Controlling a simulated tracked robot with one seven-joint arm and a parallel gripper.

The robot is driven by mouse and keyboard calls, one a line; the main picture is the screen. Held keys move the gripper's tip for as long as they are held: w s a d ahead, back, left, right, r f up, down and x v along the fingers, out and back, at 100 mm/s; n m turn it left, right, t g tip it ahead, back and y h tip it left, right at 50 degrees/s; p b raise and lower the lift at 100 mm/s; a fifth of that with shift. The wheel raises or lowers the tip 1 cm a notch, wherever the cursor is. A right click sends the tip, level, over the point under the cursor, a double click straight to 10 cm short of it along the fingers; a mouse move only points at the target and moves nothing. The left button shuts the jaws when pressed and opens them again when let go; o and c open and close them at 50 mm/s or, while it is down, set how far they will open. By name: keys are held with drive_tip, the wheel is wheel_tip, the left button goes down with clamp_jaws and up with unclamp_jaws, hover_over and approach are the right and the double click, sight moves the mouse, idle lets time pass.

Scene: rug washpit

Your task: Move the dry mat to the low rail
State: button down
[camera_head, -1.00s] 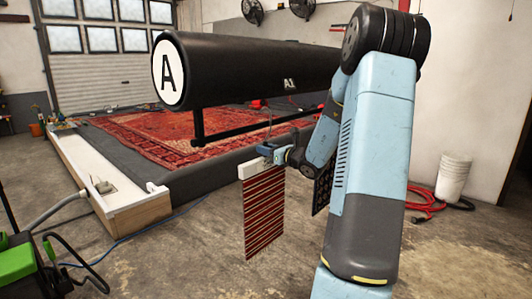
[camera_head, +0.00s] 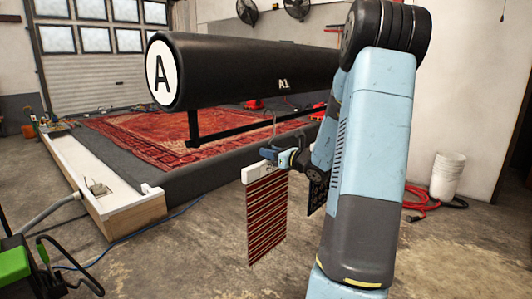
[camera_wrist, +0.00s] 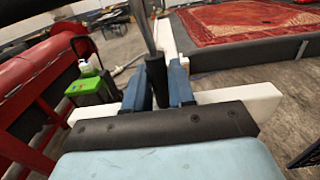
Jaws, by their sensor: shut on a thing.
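A red striped mat (camera_head: 267,218) hangs from a white bar (camera_head: 257,172) in the head view. My gripper (camera_head: 290,158) is at the top of this hanger, shut on its dark grip. In the wrist view my blue gripper fingers (camera_wrist: 158,92) close around the black grip (camera_wrist: 156,75), and the white bar (camera_wrist: 245,98) runs across below; the mat's cloth is hidden there. A black horizontal bar (camera_head: 235,129) runs under the large black roller marked A (camera_head: 245,65); I cannot tell whether it is the low rail.
A red patterned rug (camera_head: 130,135) lies on the raised washpit floor behind the mat. A dark patterned cloth (camera_head: 317,195) hangs partly behind my arm. White buckets (camera_head: 447,178) and a red hose stand right. In the wrist view, a red frame (camera_wrist: 45,85) and green box (camera_wrist: 90,90) are left.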

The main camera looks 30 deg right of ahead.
drive_tip(key=v, duration=1.1)
idle(1.0)
drive_tip(key=shift+r, duration=0.1)
idle(0.4)
